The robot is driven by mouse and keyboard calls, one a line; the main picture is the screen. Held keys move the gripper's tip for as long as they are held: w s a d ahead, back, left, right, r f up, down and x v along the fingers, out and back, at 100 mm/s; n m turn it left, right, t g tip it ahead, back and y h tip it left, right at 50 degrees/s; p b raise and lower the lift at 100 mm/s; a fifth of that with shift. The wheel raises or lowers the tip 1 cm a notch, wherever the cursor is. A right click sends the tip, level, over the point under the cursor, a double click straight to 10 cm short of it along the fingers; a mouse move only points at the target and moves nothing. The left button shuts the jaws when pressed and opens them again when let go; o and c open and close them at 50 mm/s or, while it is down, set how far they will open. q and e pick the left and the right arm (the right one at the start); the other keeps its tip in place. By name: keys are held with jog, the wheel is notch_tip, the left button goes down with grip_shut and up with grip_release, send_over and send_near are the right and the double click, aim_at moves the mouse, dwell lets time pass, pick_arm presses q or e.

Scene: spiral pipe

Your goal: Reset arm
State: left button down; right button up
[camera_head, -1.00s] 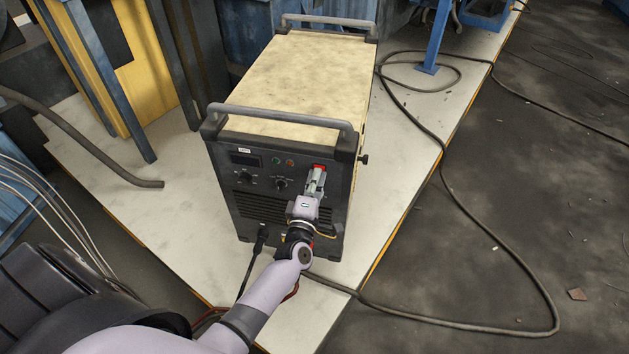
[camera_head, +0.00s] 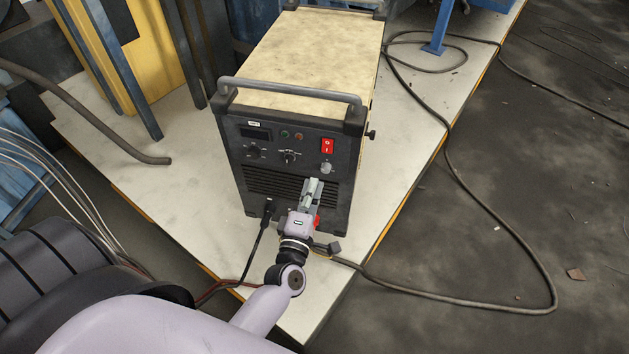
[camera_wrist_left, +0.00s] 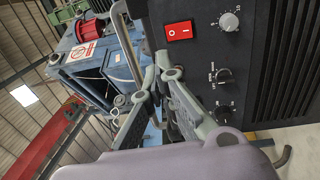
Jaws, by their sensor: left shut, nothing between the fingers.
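My left arm comes in from the bottom left in the head view. Its gripper (camera_head: 312,190) is shut and empty, in front of the lower right of the welding machine's front panel (camera_head: 262,190). In the left wrist view the gripper's fingers (camera_wrist_left: 163,82) come together beside the panel. A red power switch (camera_head: 327,146) is on the panel above the gripper; it also shows in the left wrist view (camera_wrist_left: 179,31). Knobs (camera_head: 289,157) sit to the left of the switch. My right gripper is not in view.
The machine stands on a pale platform (camera_head: 190,205). A black cable (camera_head: 470,195) loops over the dark floor at the right. A plugged cable (camera_head: 264,232) hangs from the machine's lower left front. Blue posts and a yellow panel (camera_head: 158,60) stand at the left.

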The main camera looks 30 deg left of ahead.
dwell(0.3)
pick_arm(q)
jog(key=s+d+f+m+g+h, duration=0.25)
jog(key=s+f+m, duration=0.2)
jog(key=f, duration=0.55)
jog(key=s+d+f+m+g+h, duration=0.1)
jog(key=s+d+f+m+g, duration=0.25)
jog(key=f, duration=0.65)
jog(key=s+d+f+m+g+h, duration=0.1)
jog(key=s+f+m+g+h, duration=0.1)
jog(key=s+f+m, duration=0.6)
jog(key=s+a+f+m+g, duration=0.2)
jog(key=s+f+g, duration=0.1)
jog(key=s+f, duration=0.3)
jog(key=s+a+f+m+g, duration=0.2)
jog(key=s+f, duration=0.4)
jog(key=s, duration=0.4)
jog(key=s+a+f+m+g, duration=0.2)
jog(key=s+f+m+g, duration=0.1)
jog(key=s, duration=0.5)
notch_tip(320, 180, down, 3)
jog(key=shift+s+r+g+y, duration=0.1)
jog(key=shift+s+g+y, duration=0.3)
jog(key=shift+g, duration=0.3)
